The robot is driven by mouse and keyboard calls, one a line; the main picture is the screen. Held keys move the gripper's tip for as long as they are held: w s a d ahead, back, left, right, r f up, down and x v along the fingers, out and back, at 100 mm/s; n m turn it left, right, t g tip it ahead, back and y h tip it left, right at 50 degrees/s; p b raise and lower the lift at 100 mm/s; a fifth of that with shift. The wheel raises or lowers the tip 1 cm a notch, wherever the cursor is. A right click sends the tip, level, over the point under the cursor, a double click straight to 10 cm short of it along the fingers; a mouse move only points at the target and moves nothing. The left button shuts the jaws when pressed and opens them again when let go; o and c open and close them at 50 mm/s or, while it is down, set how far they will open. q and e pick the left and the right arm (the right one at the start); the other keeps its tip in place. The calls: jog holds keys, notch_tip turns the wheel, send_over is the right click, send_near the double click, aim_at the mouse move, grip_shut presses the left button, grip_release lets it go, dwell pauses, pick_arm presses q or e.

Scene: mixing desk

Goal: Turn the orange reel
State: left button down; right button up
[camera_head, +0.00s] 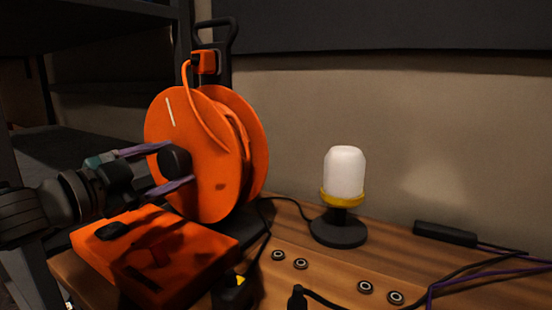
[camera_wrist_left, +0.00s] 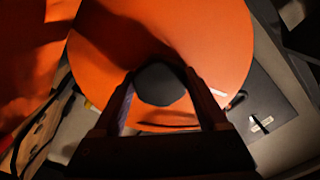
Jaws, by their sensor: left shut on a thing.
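The orange reel (camera_head: 215,120) stands upright at the back left of the desk, on a black frame with a handle on top. A white line marks its face near the upper left, and a black round hub (camera_head: 175,160) sticks out of its middle. My left gripper (camera_head: 177,164) comes in from the left, its two fingers on either side of the hub and shut on it. In the left wrist view, the reel (camera_wrist_left: 200,40) fills the upper middle and the hub (camera_wrist_left: 160,84) sits between the fingertips. My right gripper is not in view.
An orange box (camera_head: 200,262) lies below my left gripper at the desk's front left. A white lamp (camera_head: 344,172) with a yellow collar and dark base stands right of the reel. Several round sockets (camera_head: 301,263), black and purple cables (camera_head: 470,280) and a black bar (camera_head: 445,234) are on the wooden desk.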

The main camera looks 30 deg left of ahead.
pick_arm(q)
jog(key=shift+r+m, duration=0.1)
jog(key=shift+m, duration=1.6)
grip_release()
jog(key=s, duration=1)
jog(key=shift+a+p, duration=0.4)
jog(key=shift+p, duration=0.05)
